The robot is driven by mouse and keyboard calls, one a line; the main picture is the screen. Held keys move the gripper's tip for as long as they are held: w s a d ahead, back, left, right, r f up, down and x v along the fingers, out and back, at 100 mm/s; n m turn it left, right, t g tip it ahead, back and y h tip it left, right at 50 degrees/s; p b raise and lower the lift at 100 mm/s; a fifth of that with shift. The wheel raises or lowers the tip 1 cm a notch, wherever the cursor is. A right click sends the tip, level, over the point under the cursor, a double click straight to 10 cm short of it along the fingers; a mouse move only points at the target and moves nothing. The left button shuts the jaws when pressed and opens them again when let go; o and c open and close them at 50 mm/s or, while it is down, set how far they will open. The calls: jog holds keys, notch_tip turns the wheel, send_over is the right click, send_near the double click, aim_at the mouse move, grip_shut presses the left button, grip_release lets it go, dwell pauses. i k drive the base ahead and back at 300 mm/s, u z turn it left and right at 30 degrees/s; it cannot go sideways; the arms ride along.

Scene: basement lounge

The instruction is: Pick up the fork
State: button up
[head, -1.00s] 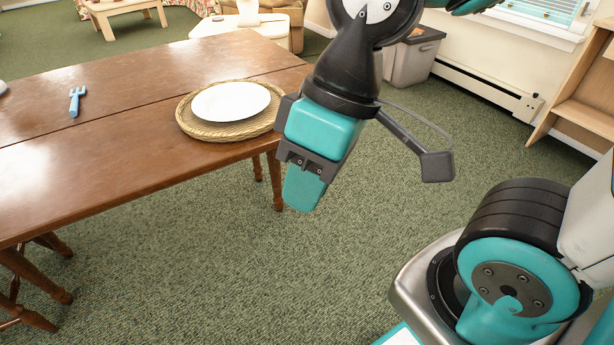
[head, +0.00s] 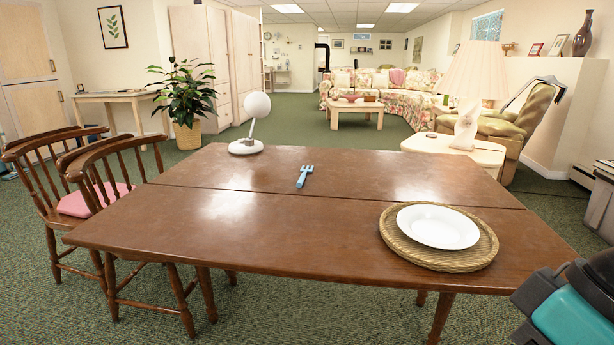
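A small blue fork (head: 304,176) lies on the brown wooden table (head: 230,232), near the middle of its far half, with its tines toward the far side. Nothing touches it. Part of my arm shows at the lower right corner of the head view, off the table's right end. The fingertips of my gripper are outside the picture, so its opening is hidden. The fork is well to the left of and beyond that visible part.
A white plate (head: 438,226) rests on a woven mat (head: 471,259) at the table's right. A white lamp (head: 253,125) stands at the far left edge. Wooden chairs (head: 97,185) stand at the left end. The table's front left is bare.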

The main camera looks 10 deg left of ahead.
aim_at(301, 179)
jog(key=u, duration=2.1)
jog(key=i, duration=1.15)
jog(key=z, duration=1.65)
jog(key=i, duration=0.5)
jog(key=z, duration=0.1)
